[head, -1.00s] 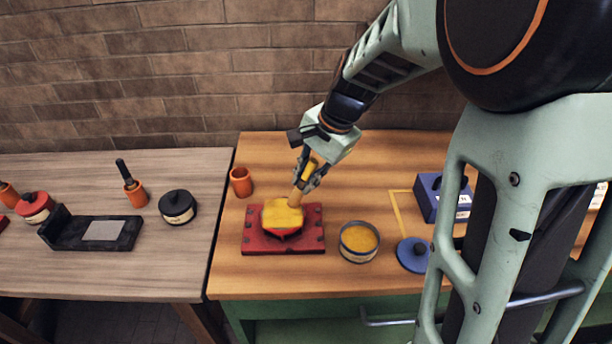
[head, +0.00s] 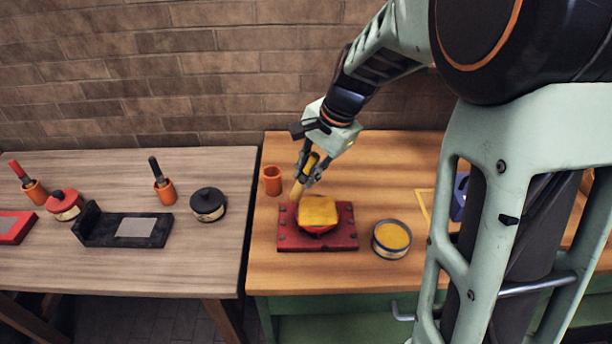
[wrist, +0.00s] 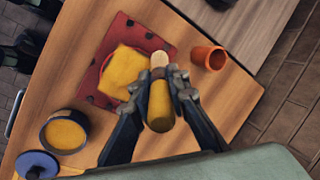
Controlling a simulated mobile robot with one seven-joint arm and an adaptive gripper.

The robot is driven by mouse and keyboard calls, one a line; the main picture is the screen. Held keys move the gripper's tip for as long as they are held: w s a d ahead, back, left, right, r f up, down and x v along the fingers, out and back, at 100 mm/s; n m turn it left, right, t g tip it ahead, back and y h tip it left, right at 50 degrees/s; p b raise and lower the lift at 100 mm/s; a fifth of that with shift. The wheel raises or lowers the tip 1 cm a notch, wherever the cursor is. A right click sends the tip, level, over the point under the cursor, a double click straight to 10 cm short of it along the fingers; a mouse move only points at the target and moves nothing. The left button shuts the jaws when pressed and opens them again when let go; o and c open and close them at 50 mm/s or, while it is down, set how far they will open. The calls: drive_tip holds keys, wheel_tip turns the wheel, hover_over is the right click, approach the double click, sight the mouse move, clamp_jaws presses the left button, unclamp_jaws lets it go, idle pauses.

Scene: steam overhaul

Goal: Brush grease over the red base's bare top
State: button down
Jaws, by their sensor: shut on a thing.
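The red base (head: 345,240) lies on the wooden bench, a flat plate with dark bolts and a raised middle. Yellow grease (head: 319,208) covers the visible top of that raised part; red shows below its front edge. My gripper (head: 309,172) is shut on the brush (head: 298,190), which has a yellow handle and a pale tip. The brush is tilted, its tip at the back left of the greased top. In the wrist view the brush (wrist: 160,100) points toward the base (wrist: 97,88); I cannot tell whether it touches. The open tin of yellow grease (head: 391,239) stands right of the base.
An empty orange cup (head: 272,181) stands behind and left of the base. A blue lid (wrist: 37,166) lies beyond the tin. The left table (head: 120,255) holds a black fixture (head: 95,228), a black-lidded tin (head: 209,205) and orange cups with brushes.

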drive_tip(key=shift+w+p+v, duration=0.2)
drive_tip(key=shift+p+v, duration=0.4)
drive_tip(key=shift+v, duration=0.55)
drive_tip(key=shift+a+r+p, duration=0.15)
drive_tip(key=shift+r+p, duration=1.5)
drive_tip(key=shift+r, duration=0.55)
drive_tip(key=shift+f, duration=0.1)
